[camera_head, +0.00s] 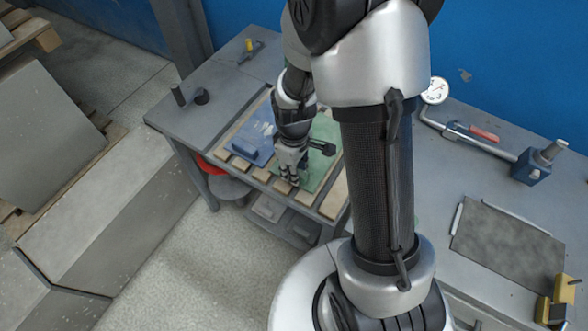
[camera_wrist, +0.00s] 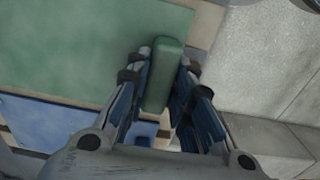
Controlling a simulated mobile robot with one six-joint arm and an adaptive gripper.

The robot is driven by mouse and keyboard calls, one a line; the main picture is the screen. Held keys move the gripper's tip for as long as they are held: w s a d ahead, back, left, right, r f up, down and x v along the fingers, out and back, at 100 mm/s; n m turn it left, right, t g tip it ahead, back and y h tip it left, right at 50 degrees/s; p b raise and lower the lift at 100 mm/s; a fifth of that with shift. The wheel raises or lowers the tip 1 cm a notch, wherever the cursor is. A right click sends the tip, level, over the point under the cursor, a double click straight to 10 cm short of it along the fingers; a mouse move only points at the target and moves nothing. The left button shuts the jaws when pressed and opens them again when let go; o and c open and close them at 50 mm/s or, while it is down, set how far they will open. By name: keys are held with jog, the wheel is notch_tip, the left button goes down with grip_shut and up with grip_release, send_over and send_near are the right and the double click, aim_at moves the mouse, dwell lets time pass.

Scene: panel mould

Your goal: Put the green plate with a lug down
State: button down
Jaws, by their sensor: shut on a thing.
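The green plate (camera_head: 321,158) lies flat over the right part of the slatted wooden rack, partly hidden by my arm. It fills the upper left of the wrist view (camera_wrist: 75,45). Its green lug (camera_wrist: 163,75) stands between my fingers. My gripper (camera_head: 289,180) is shut on this lug, with one finger on each side; the gripper also shows in the wrist view (camera_wrist: 161,88). I cannot tell whether the plate touches the slats or hangs just above them.
A blue plate (camera_head: 253,130) with a lug lies close on the left of the green one. The wooden slats (camera_head: 333,199) show at the front. A dial gauge (camera_head: 435,91), a clamp bar and a dark grey sheet (camera_head: 508,246) occupy the right bench.

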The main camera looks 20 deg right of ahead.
jog(key=c, duration=1.4)
grip_release()
jog(key=shift+f, duration=0.1)
jog(key=s+r+m+t+p, duration=0.2)
jog(key=s+r+m+p, duration=0.15)
jog(key=r, duration=1.95)
jog(key=shift+s+a+r+m+t+p, duration=0.15)
jog(key=shift+s+a+r+m+t, duration=0.4)
jog(key=shift+s+r, duration=1.1)
jog(key=shift+s+a+r+m+t+p, duration=0.25)
jog(key=shift+s+r+m, duration=0.65)
jog(key=shift+s, duration=1.35)
jog(key=shift+s+a+r+m+t+p, duration=0.1)
jog(key=shift+s+r+m+t, duration=0.45)
jog(key=shift+s+r, duration=1.15)
jog(key=shift+s+f, duration=0.2)
jog(key=shift+f, duration=0.05)
